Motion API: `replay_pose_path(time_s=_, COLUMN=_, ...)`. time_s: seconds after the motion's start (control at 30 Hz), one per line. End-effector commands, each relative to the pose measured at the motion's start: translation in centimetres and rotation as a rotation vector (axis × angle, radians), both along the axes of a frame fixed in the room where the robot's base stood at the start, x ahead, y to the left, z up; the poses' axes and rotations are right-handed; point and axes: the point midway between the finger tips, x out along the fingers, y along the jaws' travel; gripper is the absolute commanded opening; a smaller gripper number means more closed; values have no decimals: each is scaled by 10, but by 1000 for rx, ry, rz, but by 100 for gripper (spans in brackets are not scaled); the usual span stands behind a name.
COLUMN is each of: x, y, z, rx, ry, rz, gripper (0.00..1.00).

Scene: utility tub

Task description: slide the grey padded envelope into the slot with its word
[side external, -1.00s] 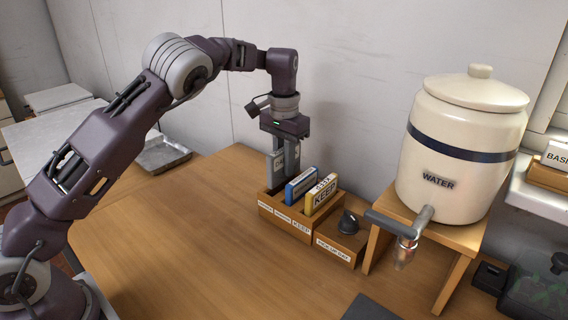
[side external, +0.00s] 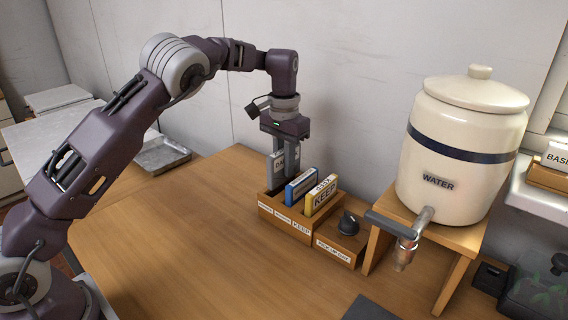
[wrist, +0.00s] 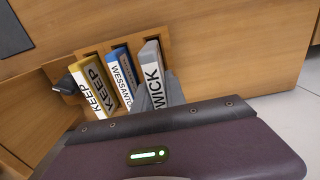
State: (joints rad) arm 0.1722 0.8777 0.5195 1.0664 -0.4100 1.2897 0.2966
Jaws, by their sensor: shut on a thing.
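The grey padded envelope (wrist: 153,66) stands upright, with a white label whose visible letters end in WICK. In the side external view the envelope (side external: 280,166) is at the left slot of the wooden slotted box (side external: 268,213). Its lower part is hidden by the box wall, so its depth cannot be told. My gripper (wrist: 160,93) is shut on the envelope from above; it also shows in the side external view (side external: 285,148). The box front carries small labels; only KEEP at the right is readable.
A blue item (side external: 300,187) fills the middle slot and a yellow KEEP item (side external: 321,197) the right slot. A block with a black knob (side external: 348,224) adjoins the box. A WATER crock (side external: 455,150) on a stand is further right. The table left of the box is clear.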

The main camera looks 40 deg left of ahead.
Motion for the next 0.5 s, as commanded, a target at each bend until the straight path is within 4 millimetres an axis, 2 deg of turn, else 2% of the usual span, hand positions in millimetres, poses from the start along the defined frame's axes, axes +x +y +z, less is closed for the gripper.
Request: replay_pose_path(time_s=0.5, x=0, y=0, z=-9, rx=0, ry=1, rz=0, gripper=0)
